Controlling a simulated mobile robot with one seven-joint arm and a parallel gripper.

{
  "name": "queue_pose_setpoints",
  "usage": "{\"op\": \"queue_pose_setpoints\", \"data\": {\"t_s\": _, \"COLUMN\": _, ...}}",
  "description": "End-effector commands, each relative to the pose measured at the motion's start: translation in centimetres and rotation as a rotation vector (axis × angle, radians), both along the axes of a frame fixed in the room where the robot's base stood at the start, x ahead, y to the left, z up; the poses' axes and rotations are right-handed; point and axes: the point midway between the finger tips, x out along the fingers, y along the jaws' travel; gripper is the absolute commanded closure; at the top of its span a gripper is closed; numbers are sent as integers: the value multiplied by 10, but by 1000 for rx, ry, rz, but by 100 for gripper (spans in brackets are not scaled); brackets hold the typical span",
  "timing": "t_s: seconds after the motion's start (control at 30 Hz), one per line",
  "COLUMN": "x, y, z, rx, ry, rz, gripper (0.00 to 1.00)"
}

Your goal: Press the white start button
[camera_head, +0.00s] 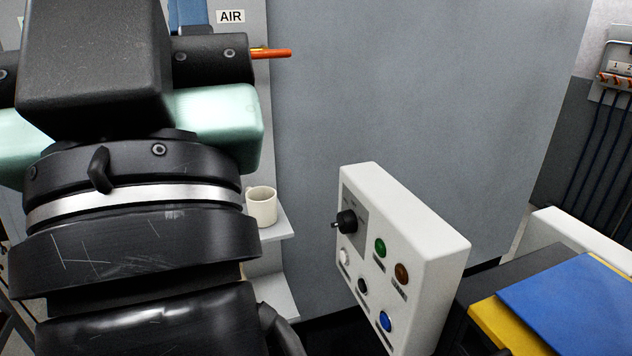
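The white button (345,256) is on the sloping face of a pale control box (425,248), at the lower left of the panel, below a black rotary knob (346,220). The label beside it is too small to read. My gripper (95,65) is at the upper left, seen from behind as a dark block with mint-green parts on both sides. It is to the left of the control box and apart from it in the picture. Its fingertips are hidden, so I cannot tell whether it is open or holds anything.
The same panel carries a green button (380,248), a brown button (402,273), a black button (362,286) and a blue button (385,320). A cream cup (261,207) stands on a shelf (279,231) beside my wrist. A blue sheet (570,300) lies at the lower right.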

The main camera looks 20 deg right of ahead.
Motion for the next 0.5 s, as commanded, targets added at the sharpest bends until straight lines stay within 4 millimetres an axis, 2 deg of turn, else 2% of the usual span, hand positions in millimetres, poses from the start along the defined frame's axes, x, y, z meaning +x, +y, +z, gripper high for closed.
{"op": "queue_pose_setpoints", "data": {"t_s": 0.03, "x": 0, "y": 0, "z": 0, "rx": 0, "ry": 0, "rz": 0, "gripper": 77}}
{"op": "queue_pose_setpoints", "data": {"t_s": 0.17, "x": 0, "y": 0, "z": 0, "rx": 0, "ry": 0, "rz": 0, "gripper": 100}}
{"op": "queue_pose_setpoints", "data": {"t_s": 0.5, "x": 0, "y": 0, "z": 0, "rx": 0, "ry": 0, "rz": 0, "gripper": 100}}
